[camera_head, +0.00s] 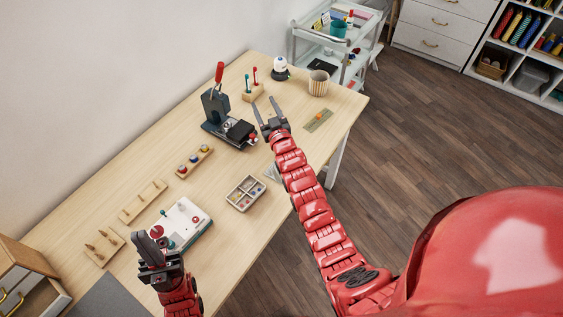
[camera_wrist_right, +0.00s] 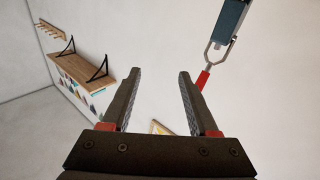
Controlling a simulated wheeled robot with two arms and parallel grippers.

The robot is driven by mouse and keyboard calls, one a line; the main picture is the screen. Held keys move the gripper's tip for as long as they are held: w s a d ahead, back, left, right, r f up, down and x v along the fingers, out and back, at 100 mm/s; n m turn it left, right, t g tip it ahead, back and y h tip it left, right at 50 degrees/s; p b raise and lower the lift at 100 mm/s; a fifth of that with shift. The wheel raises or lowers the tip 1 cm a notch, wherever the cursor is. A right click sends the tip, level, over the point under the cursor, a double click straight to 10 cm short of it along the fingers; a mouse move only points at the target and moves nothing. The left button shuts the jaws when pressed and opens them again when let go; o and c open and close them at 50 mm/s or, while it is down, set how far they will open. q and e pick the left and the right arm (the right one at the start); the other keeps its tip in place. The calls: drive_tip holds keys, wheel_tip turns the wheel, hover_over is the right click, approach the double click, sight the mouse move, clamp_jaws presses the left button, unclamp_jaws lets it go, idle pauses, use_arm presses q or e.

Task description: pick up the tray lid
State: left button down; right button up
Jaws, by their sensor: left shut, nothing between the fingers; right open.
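A grey tray (camera_head: 236,204) with several compartments of small coloured parts stands near the table's front edge, open at the top. A pale flat piece (camera_head: 270,173) beside it is partly hidden by my right arm; it may be the tray lid, but I cannot tell for sure. My right gripper (camera_head: 264,104) is open and empty, beyond that piece and right of the press. It also shows open in the right wrist view (camera_wrist_right: 160,75), facing the wall. My left gripper (camera_head: 148,240) is shut and empty over the near end of the table, by a white-topped box (camera_head: 182,219).
A dark press (camera_head: 214,103) with a red handle stands close left of my right gripper. A striped cup (camera_head: 318,83) and green mat (camera_head: 318,121) are to its right. Wooden holders (camera_head: 143,202) line the table's left. A wall shelf (camera_wrist_right: 92,79) shows in the wrist view.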

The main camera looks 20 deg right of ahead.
drive_tip(key=w+d+f+m+g+h+p, duration=0.1)
drive_tip(key=w+d+f+g, duration=0.15)
drive_tip(key=w+g, duration=0.25)
drive_tip(key=s+r+m+g+p, duration=0.2)
drive_tip(key=s+r+g+p, duration=0.1)
drive_tip(key=s+g, duration=1.05)
drive_tip(key=f+b, duration=0.1)
drive_tip(key=f, duration=0.2)
drive_tip(key=f+b, duration=0.2)
drive_tip(key=f, duration=0.1)
drive_tip(key=s+f+b, duration=0.1)
drive_tip(key=f+b, duration=0.1)
drive_tip(key=f, duration=0.2)
drive_tip(key=shift+a+f, duration=0.1)
drive_tip(key=shift+a, duration=0.25)
drive_tip(key=shift+f, duration=0.4)
drive_tip(key=shift+d+f, duration=0.1)
drive_tip(key=shift+f, duration=0.4)
drive_tip(key=shift+s+d+f+p, duration=0.1)
drive_tip(key=shift+f+p, duration=0.45)
drive_tip(key=shift+p, duration=0.25)
drive_tip(key=f, duration=0.3)
drive_tip(key=shift+d+p, duration=0.2)
drive_tip(key=shift+p, duration=0.1)
drive_tip(key=shift+f, duration=0.6)
